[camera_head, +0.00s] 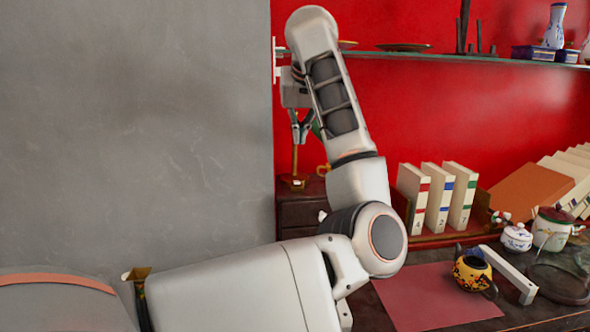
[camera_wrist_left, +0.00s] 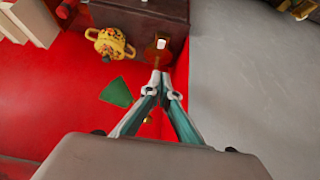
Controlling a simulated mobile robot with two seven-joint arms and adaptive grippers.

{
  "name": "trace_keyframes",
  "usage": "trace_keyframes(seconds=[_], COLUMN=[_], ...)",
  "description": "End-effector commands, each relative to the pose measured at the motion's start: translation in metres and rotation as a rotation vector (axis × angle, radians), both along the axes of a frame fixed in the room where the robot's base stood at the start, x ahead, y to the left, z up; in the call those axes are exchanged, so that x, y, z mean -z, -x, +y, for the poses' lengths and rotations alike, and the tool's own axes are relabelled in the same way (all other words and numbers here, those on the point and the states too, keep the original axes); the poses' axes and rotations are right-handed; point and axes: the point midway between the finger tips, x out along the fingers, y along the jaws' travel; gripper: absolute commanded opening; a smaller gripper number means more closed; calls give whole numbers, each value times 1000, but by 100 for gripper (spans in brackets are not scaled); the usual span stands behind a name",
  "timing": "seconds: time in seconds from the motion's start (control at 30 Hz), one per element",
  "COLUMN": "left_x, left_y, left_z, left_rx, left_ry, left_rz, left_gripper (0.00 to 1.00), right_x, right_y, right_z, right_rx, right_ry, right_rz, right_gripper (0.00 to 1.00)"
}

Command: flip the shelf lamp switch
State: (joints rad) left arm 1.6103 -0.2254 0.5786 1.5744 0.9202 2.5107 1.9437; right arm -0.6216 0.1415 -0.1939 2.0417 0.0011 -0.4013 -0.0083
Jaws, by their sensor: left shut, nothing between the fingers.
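A brass lamp with a thin upright stem stands on a dark wooden cabinet; its base (camera_head: 294,182) shows in the head view, and also in the wrist view (camera_wrist_left: 151,57). A green piece (camera_wrist_left: 117,92), which looks like its shade, shows left of my fingers in the wrist view. My left gripper (camera_head: 301,137) is shut and empty, close to the lamp stem. In the wrist view its fingertips (camera_wrist_left: 160,76) meet just below the lamp base in the picture; I cannot tell whether they touch the lamp. My right gripper is out of view.
A yellow patterned teapot (camera_wrist_left: 110,43) is near the lamp. A glass shelf (camera_head: 470,57) runs along the red wall above. White binders (camera_head: 437,198) and another teapot (camera_head: 473,271) are on the right. A grey wall (camera_head: 130,130) is close on the left.

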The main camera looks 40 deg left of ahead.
Motion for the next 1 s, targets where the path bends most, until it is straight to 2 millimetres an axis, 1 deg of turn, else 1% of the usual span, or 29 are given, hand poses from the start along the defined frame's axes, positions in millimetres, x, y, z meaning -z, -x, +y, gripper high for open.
trace_keyframes(seconds=[0.57, 0.67, 0.77, 1.0], left_x=[2, 8, 21, 60], left_y=[-1, -3, -8, -25], left_z=[1, 4, 10, 32], left_rx=[0, -1, -1, -2], left_ry=[0, 1, 1, 0], left_rz=[0, 3, 5, 6], left_gripper=[0, 0, 0, 0], right_x=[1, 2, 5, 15], right_y=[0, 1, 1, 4], right_z=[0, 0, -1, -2], right_rx=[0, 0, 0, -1], right_ry=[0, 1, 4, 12], right_rz=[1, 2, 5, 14], right_gripper=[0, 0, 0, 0])
